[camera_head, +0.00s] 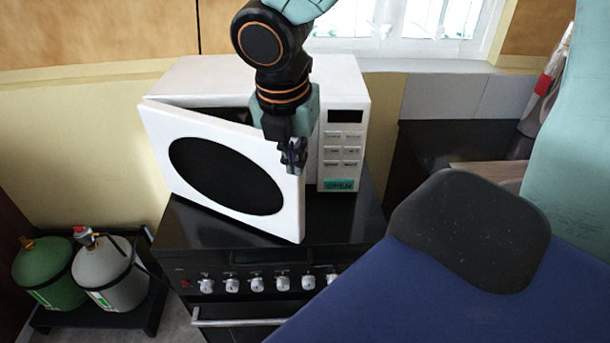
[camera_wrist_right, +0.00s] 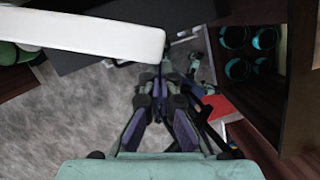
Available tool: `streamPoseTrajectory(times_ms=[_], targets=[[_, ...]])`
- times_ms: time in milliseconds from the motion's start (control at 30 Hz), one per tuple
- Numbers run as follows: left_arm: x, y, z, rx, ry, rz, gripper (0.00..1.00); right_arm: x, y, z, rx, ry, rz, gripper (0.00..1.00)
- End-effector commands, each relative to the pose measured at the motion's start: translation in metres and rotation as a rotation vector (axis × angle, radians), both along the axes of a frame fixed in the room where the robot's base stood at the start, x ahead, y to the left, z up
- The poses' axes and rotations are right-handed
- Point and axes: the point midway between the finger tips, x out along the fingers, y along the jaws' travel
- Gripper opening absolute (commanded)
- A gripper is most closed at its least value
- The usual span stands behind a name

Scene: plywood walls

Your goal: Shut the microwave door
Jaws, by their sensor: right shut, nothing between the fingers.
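The white microwave (camera_head: 340,88) stands on the black stove. Its door (camera_head: 160,125), white with a dark oval window, is hinged at the left and stands partly open, its right edge swung forward of the body. My right gripper (camera_head: 293,158) is shut and empty, pointing down at the upper free corner of the door and covering part of it. In the right wrist view the white door edge (camera_wrist_right: 90,32) reaches in from the left to near the fingertips (camera_wrist_right: 162,75); I cannot tell whether they touch. My left gripper is not in view.
The black stove (camera_head: 200,228) has a row of knobs and a handle bar. A green gas cylinder (camera_head: 48,272) and a grey one (camera_head: 108,275) stand low at the left. A dark counter (camera_head: 455,138) lies right of the microwave, and a window (camera_head: 400,28) is behind.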

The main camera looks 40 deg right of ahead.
Motion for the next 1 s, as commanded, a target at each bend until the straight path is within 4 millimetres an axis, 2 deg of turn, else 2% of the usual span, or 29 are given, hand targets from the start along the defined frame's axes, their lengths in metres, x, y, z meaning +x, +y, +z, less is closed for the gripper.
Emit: streamPoseTrajectory(times_ms=[33, 367, 700, 1000], targets=[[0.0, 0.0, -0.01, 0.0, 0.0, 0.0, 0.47, 0.0, -0.002, -0.015, 0.003, 0.005, 0.0, 0.0], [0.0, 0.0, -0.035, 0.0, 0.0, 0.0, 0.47, 0.008, -0.014, -0.073, 0.004, 0.006, 0.0, 0.0], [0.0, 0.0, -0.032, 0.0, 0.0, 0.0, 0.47, 0.025, -0.043, -0.069, 0.004, 0.001, -0.001, 0.0], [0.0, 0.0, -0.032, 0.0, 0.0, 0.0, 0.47, 0.029, -0.049, -0.069, 0.001, 0.002, 0.001, 0.0]])
